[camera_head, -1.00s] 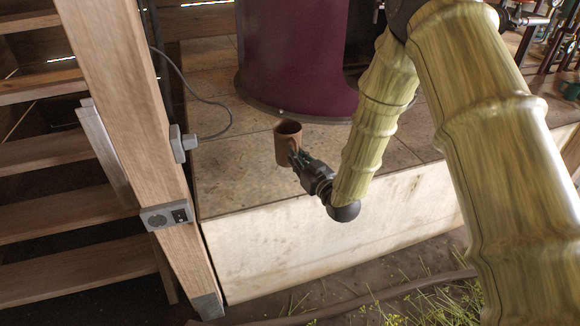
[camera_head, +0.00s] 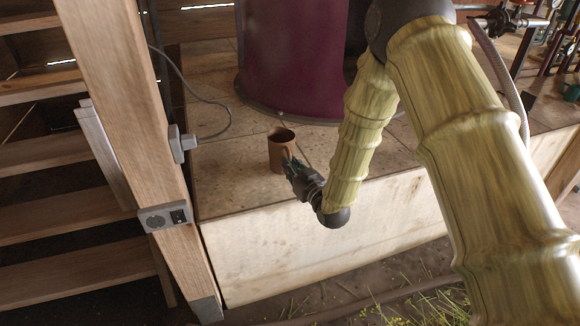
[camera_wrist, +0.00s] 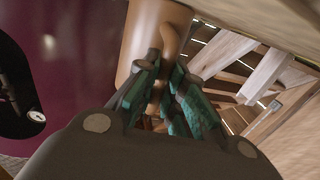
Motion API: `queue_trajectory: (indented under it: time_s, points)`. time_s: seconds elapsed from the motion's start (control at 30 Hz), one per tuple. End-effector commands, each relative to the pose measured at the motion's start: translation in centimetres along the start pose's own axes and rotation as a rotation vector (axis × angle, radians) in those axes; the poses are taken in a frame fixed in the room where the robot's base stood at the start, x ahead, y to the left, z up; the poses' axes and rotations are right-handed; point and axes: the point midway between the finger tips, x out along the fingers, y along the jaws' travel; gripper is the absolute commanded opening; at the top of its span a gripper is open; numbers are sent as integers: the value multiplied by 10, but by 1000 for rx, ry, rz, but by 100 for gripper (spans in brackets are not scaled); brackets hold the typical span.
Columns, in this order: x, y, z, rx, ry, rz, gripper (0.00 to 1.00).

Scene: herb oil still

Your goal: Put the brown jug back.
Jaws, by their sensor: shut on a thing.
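The brown jug (camera_head: 279,153) is upright at the stone ledge, in front of the purple vessel. I cannot tell whether its base touches the ledge. My gripper (camera_head: 290,168) reaches it from the lower right and is shut on its handle side. In the wrist view the jug (camera_wrist: 143,40) fills the top middle, and its handle (camera_wrist: 168,45) runs down between the green-padded fingers of my gripper (camera_wrist: 163,85). The far side of the jug is hidden.
The large purple vessel (camera_head: 290,60) stands just behind the jug. A wooden post (camera_head: 140,130) with sockets and a grey cable (camera_head: 215,102) is to the left, beside wooden stairs (camera_head: 50,210). The ledge top (camera_head: 225,180) left of the jug is clear.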

Motion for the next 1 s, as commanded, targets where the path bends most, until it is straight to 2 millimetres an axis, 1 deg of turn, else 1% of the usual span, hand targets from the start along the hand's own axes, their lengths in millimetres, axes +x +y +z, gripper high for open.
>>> queue_trajectory:
  time_s: [0.1,0.13,0.23,0.27,0.6,0.67,0.77,0.87,1.0]
  points:
    - [0,0,2,0,1,0,0]
    - [0,0,3,0,0,0,13]
    - [0,0,2,0,0,0,31]
    - [0,0,2,0,0,0,32]
    - [0,0,0,0,0,0,32]
    - [-3,0,0,1,-1,0,32]
    - [-14,0,0,1,-2,0,32]
    - [-30,0,-1,2,-3,0,32]
    - [-57,0,-1,2,-3,2,32]
